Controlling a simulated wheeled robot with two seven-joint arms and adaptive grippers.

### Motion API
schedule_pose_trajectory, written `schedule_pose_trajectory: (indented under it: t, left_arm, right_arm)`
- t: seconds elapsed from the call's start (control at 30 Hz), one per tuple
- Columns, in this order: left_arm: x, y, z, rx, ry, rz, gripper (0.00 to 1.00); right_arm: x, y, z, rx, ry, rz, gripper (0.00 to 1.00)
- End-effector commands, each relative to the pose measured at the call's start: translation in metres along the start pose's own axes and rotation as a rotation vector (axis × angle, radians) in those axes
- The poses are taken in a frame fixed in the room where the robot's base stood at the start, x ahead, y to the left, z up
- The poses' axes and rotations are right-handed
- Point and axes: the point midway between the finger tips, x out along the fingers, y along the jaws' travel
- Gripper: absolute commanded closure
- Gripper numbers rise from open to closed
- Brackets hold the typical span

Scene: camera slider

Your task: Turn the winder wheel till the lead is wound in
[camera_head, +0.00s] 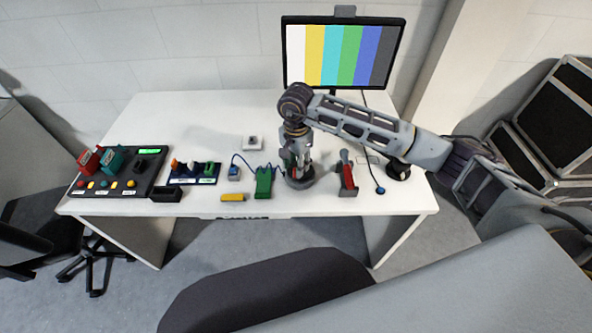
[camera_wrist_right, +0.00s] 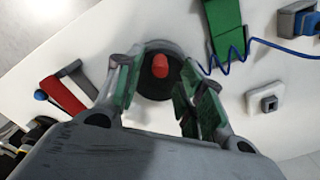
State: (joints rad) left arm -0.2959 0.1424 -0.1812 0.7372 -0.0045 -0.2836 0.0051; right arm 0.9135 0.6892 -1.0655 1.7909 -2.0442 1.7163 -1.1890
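The winder wheel (camera_wrist_right: 150,84) is a dark round disc with a red knob (camera_wrist_right: 160,66) on top. In the head view, the wheel (camera_head: 300,183) stands near the table's front edge, partly covered by my right gripper (camera_head: 297,164). In the right wrist view, my right gripper (camera_wrist_right: 157,95) is open, its green-padded fingers apart on either side of the knob; I cannot tell whether they touch it. A thin blue lead (camera_wrist_right: 266,43) runs loosely from beside the wheel past a green block (camera_wrist_right: 226,28) to a grey housing with a blue part (camera_wrist_right: 298,20). My left gripper is not in view.
On the white table (camera_head: 210,120), a red block with a grey lever (camera_head: 348,178) stands close right of the wheel. A yellow bar (camera_head: 232,197), a white switch box (camera_head: 252,142) and control panels (camera_head: 118,172) lie left. A monitor (camera_head: 342,55) stands behind.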

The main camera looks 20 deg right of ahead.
Motion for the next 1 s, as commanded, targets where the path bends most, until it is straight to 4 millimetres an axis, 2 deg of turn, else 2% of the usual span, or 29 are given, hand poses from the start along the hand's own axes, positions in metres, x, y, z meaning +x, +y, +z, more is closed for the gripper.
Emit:
schedule_pose_trajectory:
  t: [0.1, 0.3, 0.7, 1.0]
  left_arm:
    - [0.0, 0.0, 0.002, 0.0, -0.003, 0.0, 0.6]
    - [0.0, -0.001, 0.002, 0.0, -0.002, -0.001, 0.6]
    - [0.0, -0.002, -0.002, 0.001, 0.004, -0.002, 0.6]
    - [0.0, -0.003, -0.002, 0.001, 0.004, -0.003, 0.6]
  right_arm:
    - [0.015, 0.001, 0.001, -0.001, -0.002, 0.002, 0.61]
    - [0.03, 0.0, 0.001, -0.001, -0.002, 0.002, 0.61]
    - [0.035, 0.0, 0.001, -0.001, 0.0, 0.0, 0.61]
    - [0.035, 0.0, 0.0, -0.001, 0.0, 0.0, 0.99]
